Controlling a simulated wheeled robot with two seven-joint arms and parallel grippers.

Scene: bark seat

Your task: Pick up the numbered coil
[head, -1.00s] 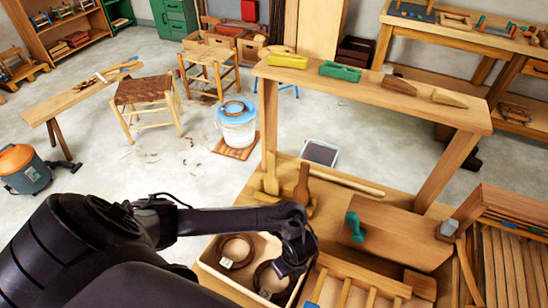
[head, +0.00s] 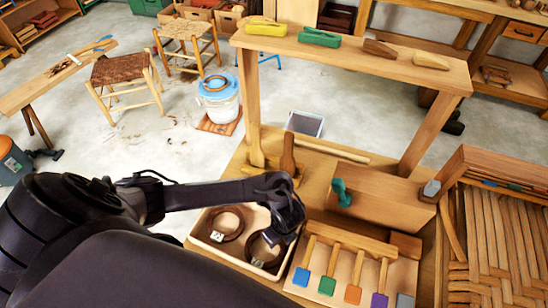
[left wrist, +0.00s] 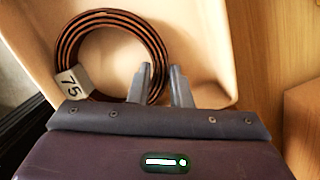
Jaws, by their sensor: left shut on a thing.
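A brown ring-shaped coil (head: 252,248) with a pale tag lies in the right part of a shallow cream tray (head: 207,245). In the left wrist view the coil (left wrist: 68,42) shows its tag (left wrist: 70,82), which reads 75. My left gripper (head: 279,238) reaches down over this coil from above. In the left wrist view its two fingers (left wrist: 161,80) are shut on the right side of the coil's ring, which still appears low in the tray. A second tagged coil (head: 240,217) lies to the left in the same tray. My right gripper is not in view.
Right of the tray is a wooden rack (head: 345,238) with several coloured paddles. A wooden mallet (head: 287,160) stands behind the tray. A raised shelf (head: 350,52) spans the back of the bench. A woven seat (head: 500,240) is at right.

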